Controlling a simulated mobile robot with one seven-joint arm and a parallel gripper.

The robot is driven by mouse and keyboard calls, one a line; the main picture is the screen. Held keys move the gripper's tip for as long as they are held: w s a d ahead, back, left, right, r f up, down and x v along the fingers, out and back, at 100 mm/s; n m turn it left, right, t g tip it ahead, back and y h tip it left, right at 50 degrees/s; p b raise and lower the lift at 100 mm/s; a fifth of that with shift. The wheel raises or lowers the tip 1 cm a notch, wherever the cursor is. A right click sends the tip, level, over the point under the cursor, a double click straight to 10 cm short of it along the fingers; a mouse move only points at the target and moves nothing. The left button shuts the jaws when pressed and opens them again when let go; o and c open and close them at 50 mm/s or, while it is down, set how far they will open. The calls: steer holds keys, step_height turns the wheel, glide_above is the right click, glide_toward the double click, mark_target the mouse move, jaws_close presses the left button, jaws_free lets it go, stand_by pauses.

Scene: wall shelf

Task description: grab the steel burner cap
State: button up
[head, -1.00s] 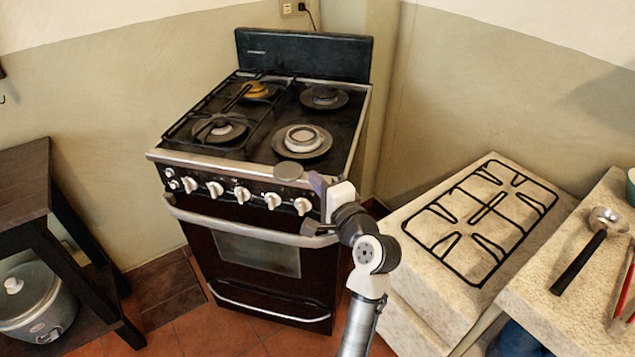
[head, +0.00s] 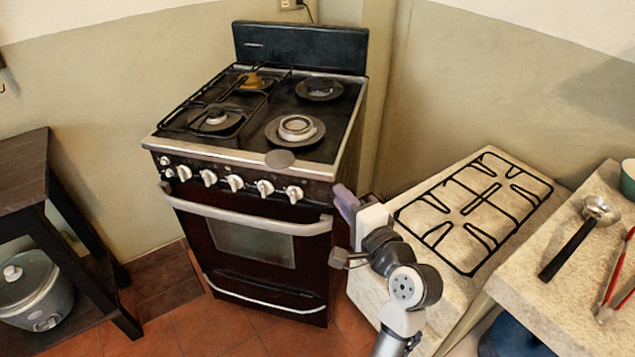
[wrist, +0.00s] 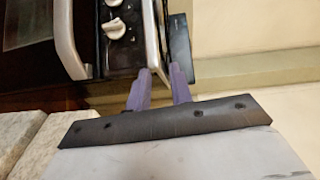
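A flat round grey disc (head: 280,158), which looks like the steel burner cap, lies at the front edge of the stove top (head: 220,152) in the head view, below the front right burner (head: 296,128). My gripper (head: 344,200) is right of and lower than it in the head view, beside the stove's front right corner and apart from the disc. In the wrist view my two purple fingers (wrist: 160,86) stand apart with nothing held between them. The disc does not show in the wrist view.
A black grate (head: 216,104) covers the stove's left burners. The oven handle (head: 250,222) and knobs (head: 235,183) jut out in front. At right, a stone counter bears another grate (head: 474,209), a ladle (head: 578,237) and red-handled tongs (head: 618,273).

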steer(key=shift+o, duration=0.4)
steer(key=w+a+f+n+h+p, duration=0.1)
steer(key=w+a+f+n+h, duration=0.2)
steer(key=n, duration=0.2)
steer(key=shift+a+f+g, duration=0.3)
steer(key=shift+f+g, duration=0.1)
steer(key=n+t+h+p, duration=0.3)
steer(key=n+h, duration=0.5)
steer(key=n, duration=1.5)
glide_toward(275, 168)
steer(key=w, duration=0.2)
steer(key=w+p, duration=0.1)
steer(key=w, duration=0.1)
steer(key=w+d, duration=0.1)
steer(key=w, duration=0.2)
steer(key=shift+p, duration=0.3)
steer(key=shift+w+d+f, duration=0.1)
steer(key=shift+w+d, duration=0.05)
steer(key=shift+w, duration=0.85)
jaws_close()
